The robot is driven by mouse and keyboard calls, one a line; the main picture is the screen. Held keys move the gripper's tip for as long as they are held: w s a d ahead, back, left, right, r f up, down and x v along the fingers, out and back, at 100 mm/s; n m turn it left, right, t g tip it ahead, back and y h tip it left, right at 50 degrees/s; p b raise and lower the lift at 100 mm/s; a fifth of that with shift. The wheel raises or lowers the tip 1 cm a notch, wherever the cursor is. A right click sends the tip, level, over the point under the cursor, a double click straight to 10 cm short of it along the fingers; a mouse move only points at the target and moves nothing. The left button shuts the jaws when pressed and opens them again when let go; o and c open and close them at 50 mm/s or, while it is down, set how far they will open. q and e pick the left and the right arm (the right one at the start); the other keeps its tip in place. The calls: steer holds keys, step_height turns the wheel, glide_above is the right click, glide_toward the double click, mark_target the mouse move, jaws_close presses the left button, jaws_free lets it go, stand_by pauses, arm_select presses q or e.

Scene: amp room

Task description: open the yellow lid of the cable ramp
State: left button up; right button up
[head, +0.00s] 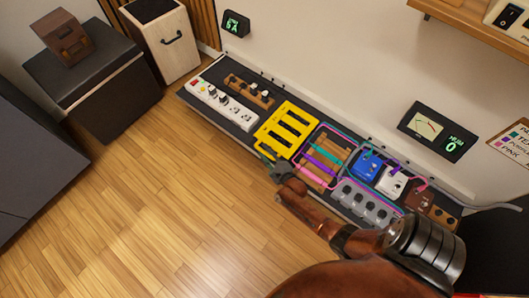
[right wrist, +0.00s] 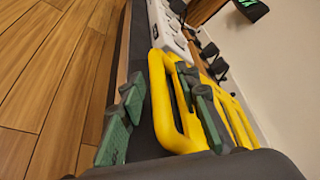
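The yellow slotted lid (head: 287,128) of the cable ramp lies on the dark board along the wall, left of the wooden cable piece. In the right wrist view the lid (right wrist: 165,128) shows close up as a yellow frame with long openings. My right gripper (head: 273,167) is at the lid's near lower edge. In the right wrist view its two green-padded fingers (right wrist: 163,100) stand apart, with the lid's near rim between them in the picture. I cannot tell whether either finger touches the rim. What lies under the lid is hidden. My left gripper is not in view.
A white power strip (head: 222,105) lies left of the lid. A wooden block with colored cables (head: 322,160) lies right, followed by blue (head: 366,163) and white (head: 391,181) pedals. A grey multi-knob unit (head: 365,204) is near my right arm. The wooden floor (head: 170,195) is clear.

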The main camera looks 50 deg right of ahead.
jaws_close()
stand_by(0.4)
